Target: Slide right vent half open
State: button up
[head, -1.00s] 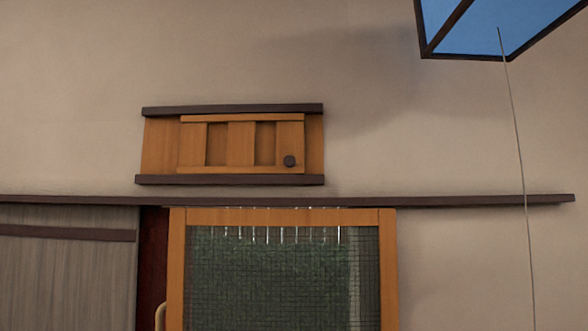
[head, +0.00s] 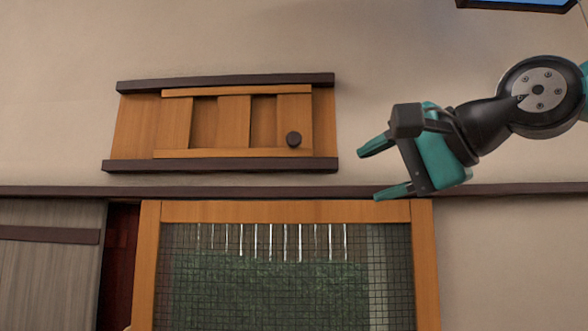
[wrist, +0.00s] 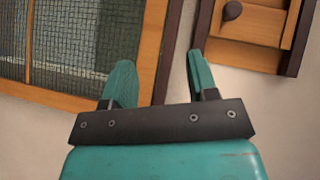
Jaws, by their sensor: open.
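The vent is a small wooden sliding panel (head: 235,122) with vertical slats, high on the wall between a dark upper rail (head: 225,81) and a dark lower rail (head: 220,165). A dark round knob (head: 293,139) sits at the panel's lower right. The gaps between the slats show only brown wood. My gripper (head: 369,175) is open and empty, right of the vent and apart from it, its fingers pointing left. In the wrist view the open fingers (wrist: 158,60) show, with the knob (wrist: 232,10) at the upper right, beyond the fingertips.
A long dark beam (head: 510,188) runs along the wall below the vent. Under it is a wood-framed mesh screen (head: 290,211), with a grey panel (head: 50,270) at left. A blue, dark-framed thing (head: 520,4) hangs at the top right. The wall around the vent is bare.

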aim_at(298, 138)
notch_tip(298, 138, up, 8)
jog(key=s+m+t+y, duration=0.1)
jog(key=m+t+y, duration=0.1)
jog(key=p+x, duration=0.5)
jog(key=x, duration=1.1)
jog(key=shift+w+a+f, duration=0.2)
jog(key=shift+a+f, duration=0.05)
jog(key=shift+a, duration=0.1)
grip_shut()
